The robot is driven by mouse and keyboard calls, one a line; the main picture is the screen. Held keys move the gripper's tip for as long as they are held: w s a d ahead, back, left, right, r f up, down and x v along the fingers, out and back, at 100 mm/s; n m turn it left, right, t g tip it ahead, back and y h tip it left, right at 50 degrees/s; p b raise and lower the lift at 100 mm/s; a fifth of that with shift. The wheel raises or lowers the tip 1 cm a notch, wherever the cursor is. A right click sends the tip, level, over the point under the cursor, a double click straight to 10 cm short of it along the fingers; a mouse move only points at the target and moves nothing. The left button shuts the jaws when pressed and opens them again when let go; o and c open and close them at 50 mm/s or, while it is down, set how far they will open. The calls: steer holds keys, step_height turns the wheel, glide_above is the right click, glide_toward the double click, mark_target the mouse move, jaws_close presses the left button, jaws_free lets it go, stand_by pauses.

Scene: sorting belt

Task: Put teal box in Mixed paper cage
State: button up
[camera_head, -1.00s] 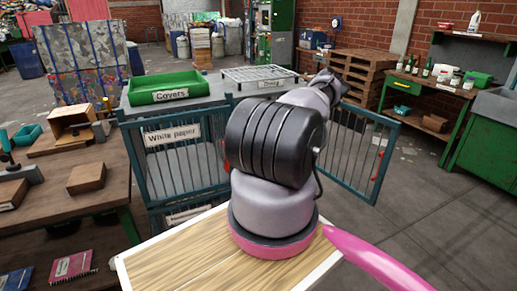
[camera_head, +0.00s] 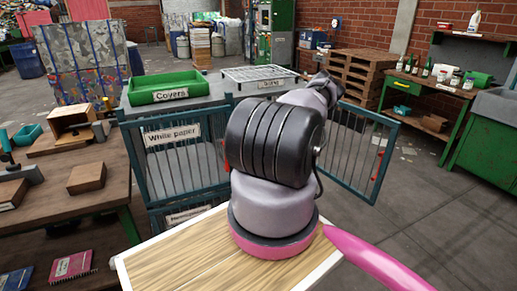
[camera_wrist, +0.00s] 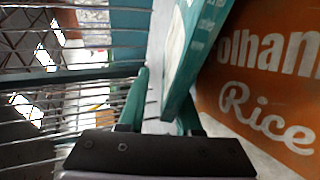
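In the wrist view my gripper (camera_wrist: 164,108) has its two teal fingers apart, with a gap showing between them. A teal and white box-like thing (camera_wrist: 200,45) lies just beyond the fingers, close to the right one; I cannot tell if it touches. An orange box with "Rice" lettering (camera_wrist: 265,85) stands right beside it. In the head view my gripper is hidden behind my arm. A teal barred cage labelled "White paper" (camera_head: 160,185) stands left of my arm. No "Mixed paper" label is readable in either view.
Wire bars (camera_wrist: 80,40) fill the left of the wrist view. An open barred cage door (camera_head: 355,150) stands right of my arm. A green "Covers" tray (camera_head: 165,88) sits on a grey table behind. A wooden bench (camera_head: 60,190) is at left.

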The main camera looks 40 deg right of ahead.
steer(key=shift+v, duration=3.95)
steer(key=shift+d, duration=0.1)
step_height(320, 180, up, 7)
steer(key=s, duration=0.2)
steer(key=shift+s, duration=0.4)
steer(key=shift+s, duration=0.1)
